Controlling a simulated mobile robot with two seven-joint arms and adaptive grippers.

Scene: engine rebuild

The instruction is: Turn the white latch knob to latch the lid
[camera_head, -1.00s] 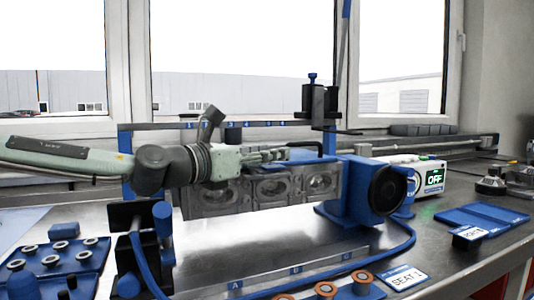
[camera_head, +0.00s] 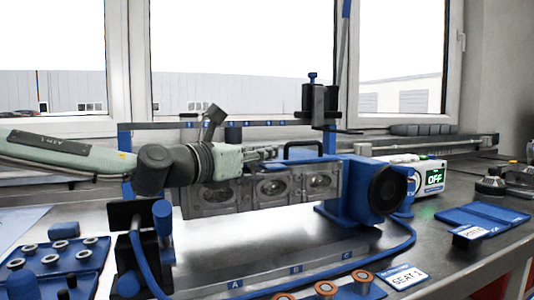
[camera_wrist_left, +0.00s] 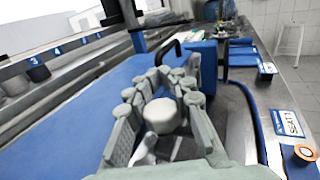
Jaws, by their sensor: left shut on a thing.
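The white latch knob (camera_wrist_left: 162,116) shows in the left wrist view, between the fingers of my left gripper (camera_wrist_left: 165,95). The gripper is shut on it. In the head view my left gripper (camera_head: 264,154) lies low over the blue lid (camera_head: 316,158), and the knob is hidden there. The lid's blue top (camera_wrist_left: 85,105) spreads out to the left and beneath the gripper in the wrist view. The lid's black handle (camera_head: 303,145) stands just right of the fingertips; it also shows in the wrist view (camera_wrist_left: 174,45). My right gripper is not in view.
The grey engine block (camera_head: 270,188) sits below the lid. A blue stand with a black disc (camera_head: 388,190) is at its right end. A dark post with a clamp (camera_head: 318,102) rises behind. A blue tray of rings (camera_head: 50,262) lies front left.

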